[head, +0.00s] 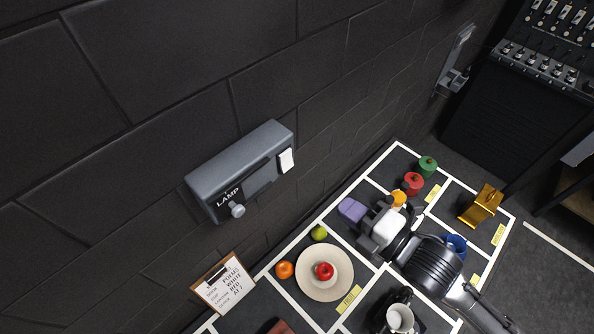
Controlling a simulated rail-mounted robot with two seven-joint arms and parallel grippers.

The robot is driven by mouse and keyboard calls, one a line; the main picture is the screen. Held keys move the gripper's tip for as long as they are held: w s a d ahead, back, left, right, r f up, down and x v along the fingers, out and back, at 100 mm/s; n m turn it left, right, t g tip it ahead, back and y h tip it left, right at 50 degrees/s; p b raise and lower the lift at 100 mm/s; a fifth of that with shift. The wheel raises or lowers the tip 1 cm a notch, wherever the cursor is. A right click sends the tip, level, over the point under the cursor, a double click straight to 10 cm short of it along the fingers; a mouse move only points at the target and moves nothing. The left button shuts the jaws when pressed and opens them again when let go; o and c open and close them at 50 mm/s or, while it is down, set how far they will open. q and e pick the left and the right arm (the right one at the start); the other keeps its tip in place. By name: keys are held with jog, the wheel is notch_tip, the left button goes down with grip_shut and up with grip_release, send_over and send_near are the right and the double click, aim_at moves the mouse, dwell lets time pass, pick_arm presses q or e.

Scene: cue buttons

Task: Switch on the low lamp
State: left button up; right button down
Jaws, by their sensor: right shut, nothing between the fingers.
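A grey box labelled LAMP (240,172) is fixed to the dark wall, left of centre in the head view. It has a round light knob (237,210) at its lower left end and a white rocker switch (286,160) at its right end. I cannot tell which position the switch is in. No lit lamp shows. My right gripper (372,238) is shut and empty, over the marked table, to the right of and apart from the box. My left gripper is not in view.
Below lies a dark surface with white grid lines (335,213). A clipboard (226,285) stands near the wall.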

aim_at(289, 167)
jog(key=p+x, duration=0.4)
jog(key=x, duration=0.8)
jog(key=shift+a+r, duration=0.1)
jog(key=shift+f+p+x, duration=0.2)
jog(key=shift+p+x, duration=0.3)
jog(key=shift+x, duration=0.45)
jog(key=shift+w+b, duration=0.15)
jog(key=shift+b, duration=0.55)
